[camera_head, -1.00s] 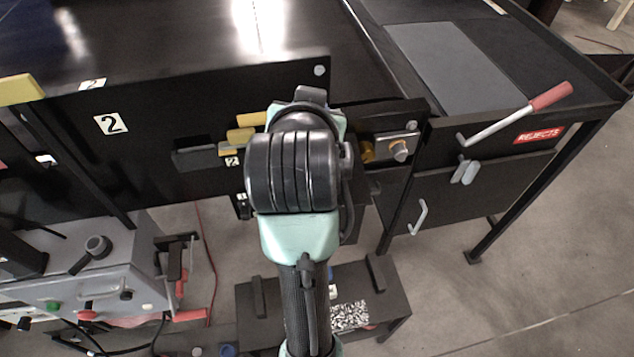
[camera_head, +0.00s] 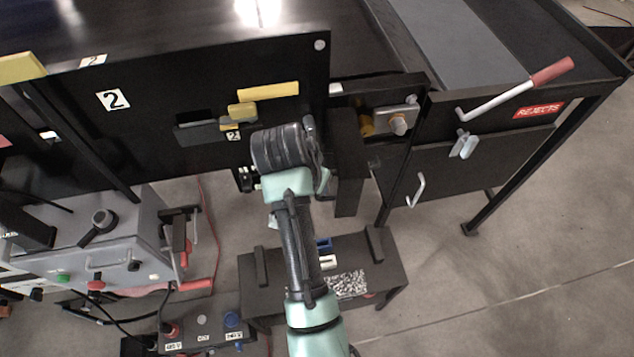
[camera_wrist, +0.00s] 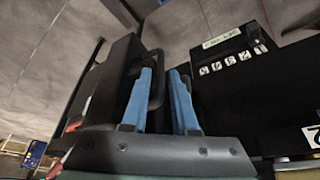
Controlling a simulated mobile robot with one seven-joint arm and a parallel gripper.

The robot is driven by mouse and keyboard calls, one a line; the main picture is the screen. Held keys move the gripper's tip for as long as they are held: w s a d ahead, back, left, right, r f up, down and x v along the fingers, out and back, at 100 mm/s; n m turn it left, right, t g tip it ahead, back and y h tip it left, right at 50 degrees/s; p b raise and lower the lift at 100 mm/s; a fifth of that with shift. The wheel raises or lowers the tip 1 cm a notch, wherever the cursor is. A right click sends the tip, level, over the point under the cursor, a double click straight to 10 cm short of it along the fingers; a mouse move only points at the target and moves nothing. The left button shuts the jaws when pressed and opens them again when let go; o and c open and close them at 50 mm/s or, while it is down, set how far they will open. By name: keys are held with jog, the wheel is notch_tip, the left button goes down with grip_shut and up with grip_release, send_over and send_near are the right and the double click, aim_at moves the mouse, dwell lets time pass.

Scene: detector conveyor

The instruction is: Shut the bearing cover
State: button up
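The bearing (camera_head: 398,121) is a silver block with a bolt and a brass-coloured part, exposed at the right end of the conveyor side. A dark panel (camera_head: 348,165), apparently the bearing cover, stands out from the frame just left of it, swung open. In the wrist view, a dark panel with a black loop handle, likely the same cover (camera_wrist: 107,80), lies left of and behind my fingers. The handle is close to the left finger; contact cannot be told. The head view hides my fingers behind my wrist.
A red-handled crank (camera_head: 520,90) and a rejects bin door (camera_head: 470,155) are at right. Yellow and grey latch parts (camera_head: 245,110) sit on the left panel. A low dark bench (camera_head: 385,268) stands below. A labelled black box (camera_wrist: 228,65) is right in the wrist view.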

jog(key=shift+x, duration=1.7)
grip_shut()
jog(key=shift+r, duration=0.1)
